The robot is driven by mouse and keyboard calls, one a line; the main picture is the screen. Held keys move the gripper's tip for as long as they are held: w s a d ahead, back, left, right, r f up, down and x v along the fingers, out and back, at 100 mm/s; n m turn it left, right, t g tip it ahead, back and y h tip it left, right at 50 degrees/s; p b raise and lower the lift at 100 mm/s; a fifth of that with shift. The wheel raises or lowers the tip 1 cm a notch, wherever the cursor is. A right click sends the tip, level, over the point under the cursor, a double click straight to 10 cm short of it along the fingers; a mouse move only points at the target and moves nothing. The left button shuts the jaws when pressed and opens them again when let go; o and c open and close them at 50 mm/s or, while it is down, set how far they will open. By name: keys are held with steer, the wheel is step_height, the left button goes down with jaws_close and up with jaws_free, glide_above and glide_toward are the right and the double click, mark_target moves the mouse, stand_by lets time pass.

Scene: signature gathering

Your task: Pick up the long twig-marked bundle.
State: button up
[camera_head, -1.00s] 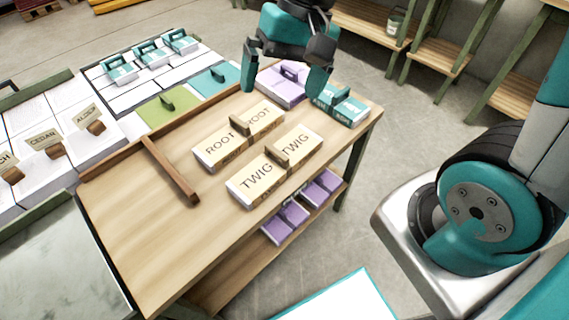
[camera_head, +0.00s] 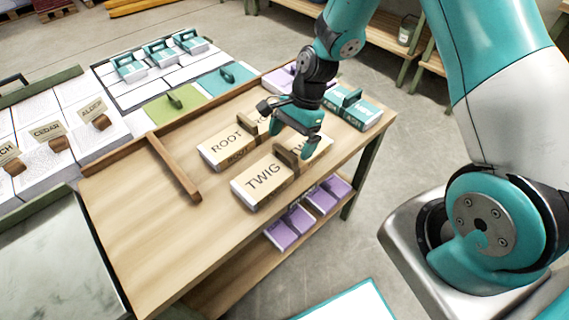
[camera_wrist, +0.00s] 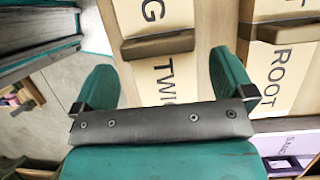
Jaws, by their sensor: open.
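The long twig-marked bundle (camera_head: 258,186) is a pale block lettered TWIG, with a brown raised handle across its middle. It lies on the wooden table (camera_head: 150,225) near its front edge. My gripper (camera_head: 293,138) is open and empty above it, covering part of its right half. In the wrist view the bundle (camera_wrist: 162,85) and its handle (camera_wrist: 158,46) show between my two spread teal fingers (camera_wrist: 163,62). I cannot tell the exact height of the fingertips over the handle.
A similar ROOT bundle (camera_head: 226,150) lies parallel just behind, and also shows right of the fingers in the wrist view (camera_wrist: 290,75). A teal ASH bundle (camera_head: 357,112) is at the right end. A brown wooden bar (camera_head: 174,168) lies left. Purple blocks (camera_head: 298,216) sit on the shelf below.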

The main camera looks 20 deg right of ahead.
mark_target(283, 162)
steer(key=x, duration=0.6)
steer(key=shift+s+a+f, duration=0.2)
steer(key=shift+a, duration=0.15)
steer(key=shift+c, duration=0.2)
steer(key=c, duration=0.7)
steer(key=shift+c, duration=0.6)
steer(key=shift+r, duration=0.15)
